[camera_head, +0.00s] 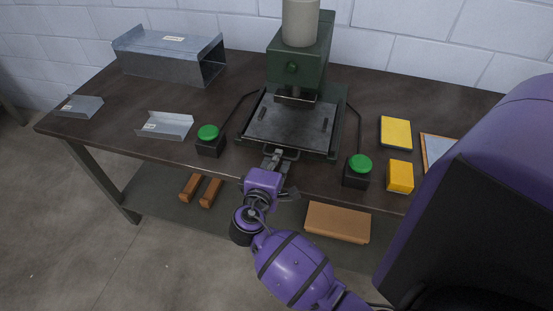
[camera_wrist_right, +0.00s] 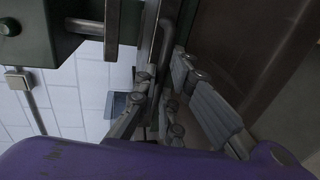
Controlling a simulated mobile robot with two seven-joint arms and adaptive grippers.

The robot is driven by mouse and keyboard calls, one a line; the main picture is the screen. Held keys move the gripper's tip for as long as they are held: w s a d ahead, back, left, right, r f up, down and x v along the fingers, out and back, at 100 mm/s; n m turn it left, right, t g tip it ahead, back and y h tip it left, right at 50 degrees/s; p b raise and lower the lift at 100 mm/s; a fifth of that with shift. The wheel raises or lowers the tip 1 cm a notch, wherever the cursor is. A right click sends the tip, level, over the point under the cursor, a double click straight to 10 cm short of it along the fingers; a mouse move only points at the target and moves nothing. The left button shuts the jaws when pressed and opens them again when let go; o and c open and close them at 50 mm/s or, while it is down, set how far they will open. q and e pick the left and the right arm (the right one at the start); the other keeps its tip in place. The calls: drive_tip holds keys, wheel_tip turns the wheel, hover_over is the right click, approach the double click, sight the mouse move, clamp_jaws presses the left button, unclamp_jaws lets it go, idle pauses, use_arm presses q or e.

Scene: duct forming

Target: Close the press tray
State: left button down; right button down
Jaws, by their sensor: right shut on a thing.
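The green press (camera_head: 297,65) stands at the back middle of the workbench. Its flat grey press tray (camera_head: 285,126) lies level beneath the press head, with much of the plate showing in front of it. A dark bar handle (camera_head: 290,153) is at the tray's front edge. My right gripper (camera_head: 275,160) is at this handle, with its fingers shut around it. In the right wrist view, the fingers (camera_wrist_right: 168,95) meet near a bent metal bar, and the exact contact is partly hidden. My left gripper is not in view.
Green-topped buttons flank the tray, one on the left (camera_head: 208,137) and one on the right (camera_head: 359,168). Sheet-metal pieces (camera_head: 165,125) and a large duct (camera_head: 172,52) lie left. Yellow boxes (camera_head: 397,133) lie right. A brown box (camera_head: 337,222) sits on the lower shelf.

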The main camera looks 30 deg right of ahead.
drive_tip(key=shift+w+d+r, duration=0.15)
drive_tip(key=shift+w+d, duration=0.55)
drive_tip(key=shift+d, duration=0.15)
drive_tip(key=c, duration=2.1)
unclamp_jaws()
drive_tip(key=shift+o, duration=1.2)
drive_tip(key=shift+w+d, duration=0.1)
drive_tip(key=shift+w, duration=0.05)
